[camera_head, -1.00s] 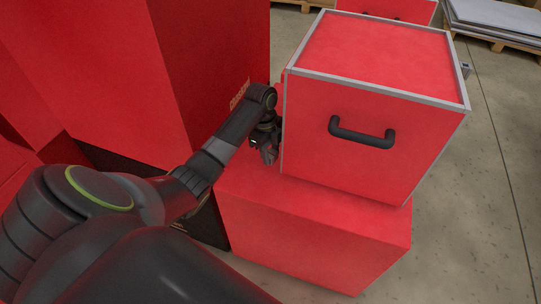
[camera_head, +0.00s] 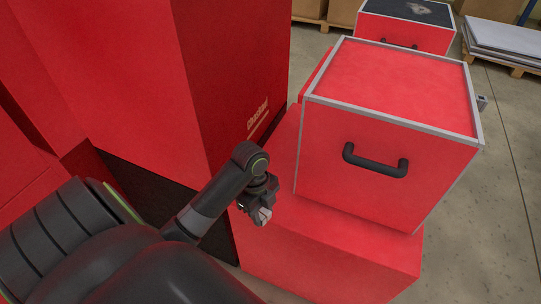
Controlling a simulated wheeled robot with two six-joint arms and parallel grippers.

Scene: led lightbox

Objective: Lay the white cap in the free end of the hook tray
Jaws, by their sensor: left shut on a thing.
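My left gripper (camera_head: 260,212) reaches in from the left and points down, in front of the near left edge of the red case and above the red block. It is shut on a small pale thing (camera_head: 265,215) at its fingertips. The thing is too small and too covered by the fingers for me to tell for sure that it is the white cap. I cannot make out the hook tray in this view. My right gripper is out of view.
A red case (camera_head: 385,160) with grey edges and a black handle (camera_head: 375,161) stands on a red block (camera_head: 330,250). A tall red cabinet (camera_head: 235,70) stands at the left. Another red case (camera_head: 405,32) is behind. Grey floor (camera_head: 490,200) is clear at right.

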